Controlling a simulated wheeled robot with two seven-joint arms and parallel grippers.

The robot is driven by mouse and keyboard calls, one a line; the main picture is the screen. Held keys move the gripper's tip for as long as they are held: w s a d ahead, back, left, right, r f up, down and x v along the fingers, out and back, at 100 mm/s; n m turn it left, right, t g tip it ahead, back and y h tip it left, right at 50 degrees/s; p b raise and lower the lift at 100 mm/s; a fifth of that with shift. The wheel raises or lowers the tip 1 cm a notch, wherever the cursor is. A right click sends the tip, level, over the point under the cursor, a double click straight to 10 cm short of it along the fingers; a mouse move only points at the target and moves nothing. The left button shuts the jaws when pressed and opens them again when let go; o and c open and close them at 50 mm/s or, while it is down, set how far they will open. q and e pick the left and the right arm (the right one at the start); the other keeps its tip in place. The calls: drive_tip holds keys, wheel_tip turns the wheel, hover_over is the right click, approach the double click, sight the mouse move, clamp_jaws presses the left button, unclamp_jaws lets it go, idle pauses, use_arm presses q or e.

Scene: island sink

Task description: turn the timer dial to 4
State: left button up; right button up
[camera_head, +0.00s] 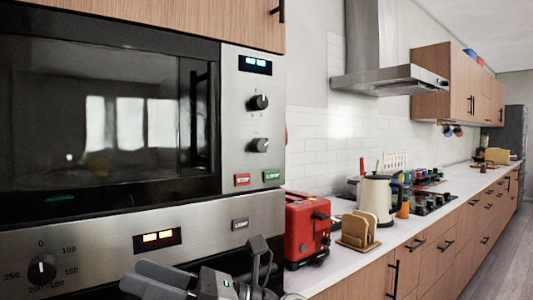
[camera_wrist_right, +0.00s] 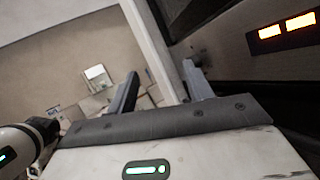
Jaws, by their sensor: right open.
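The microwave control panel (camera_head: 253,120) at the upper middle of the head view carries two black knobs: an upper knob (camera_head: 259,102) and a lower knob (camera_head: 260,145). The marks around them are too small to read, so I cannot tell which is the timer dial or where it points. My right gripper (camera_head: 262,258) is at the bottom of the head view, below both knobs and in front of the oven panel. In the right wrist view its two fingers (camera_wrist_right: 160,88) stand apart with nothing between them. My left gripper is not in view.
A red toaster (camera_head: 307,228), a toast rack (camera_head: 357,232) and a cream kettle (camera_head: 378,198) stand on the counter to the right.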

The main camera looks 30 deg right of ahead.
wheel_tip(320, 180, up, 6)
drive_tip(key=d+f+n+g+h, duration=0.1)
drive_tip(key=n+g+h, duration=0.2)
drive_tip(key=n, duration=1)
drive_tip(key=n+t+h+b, duration=0.1)
drive_tip(key=n+t+h, duration=0.5)
drive_tip(key=t+h, duration=0.8)
approach(263, 102)
drive_tip(key=w+r+g+h+p, duration=0.1)
drive_tip(key=w, duration=0.1)
drive_tip(key=w+a+r+g+h, duration=0.1)
drive_tip(key=w, duration=0.2)
drive_tip(key=w+g+h+p, duration=0.1)
drive_tip(key=w, duration=0.2)
drive_tip(key=shift+a+r+p, duration=0.25)
drive_tip(key=shift+r+p, duration=0.1)
drive_tip(key=shift+r, duration=0.05)
drive_tip(key=c, duration=1)
